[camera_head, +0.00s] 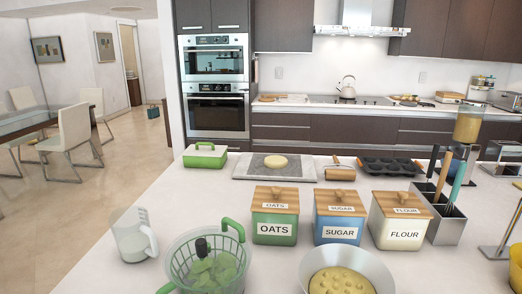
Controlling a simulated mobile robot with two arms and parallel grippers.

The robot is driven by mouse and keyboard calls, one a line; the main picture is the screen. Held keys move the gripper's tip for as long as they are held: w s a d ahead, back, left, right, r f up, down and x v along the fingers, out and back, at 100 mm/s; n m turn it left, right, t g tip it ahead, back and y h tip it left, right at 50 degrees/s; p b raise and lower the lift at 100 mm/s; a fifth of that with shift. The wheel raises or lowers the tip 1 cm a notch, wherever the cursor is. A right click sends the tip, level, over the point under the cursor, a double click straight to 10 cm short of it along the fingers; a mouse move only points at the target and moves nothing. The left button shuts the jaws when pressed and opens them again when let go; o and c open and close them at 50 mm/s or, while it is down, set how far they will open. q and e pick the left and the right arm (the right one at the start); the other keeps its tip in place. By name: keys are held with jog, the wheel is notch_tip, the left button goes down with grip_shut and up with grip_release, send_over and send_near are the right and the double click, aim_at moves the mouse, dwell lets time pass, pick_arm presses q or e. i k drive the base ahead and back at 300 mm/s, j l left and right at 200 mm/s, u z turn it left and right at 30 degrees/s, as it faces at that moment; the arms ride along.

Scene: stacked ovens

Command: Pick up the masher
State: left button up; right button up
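I cannot make out a masher for certain. A grey metal utensil holder (449,222) stands on the white counter at the right. Upright utensils in it include a black handle (433,161), a wooden handle (444,172) and a teal handle (458,181); their lower ends are hidden inside the holder, so I cannot tell whether one is the masher. A pale bowl (313,258) with lumpy yellow food (341,281) sits at the front, cut by the bottom edge. Neither my left nor my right gripper is in view.
A green colander (206,264) with greens and a clear jug (132,238) are at front left. Behind are a stone board (247,174), rolling pin (339,174) and muffin tin (391,167).

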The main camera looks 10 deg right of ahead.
aim_at(436, 146)
jog(key=z, duration=1.55)
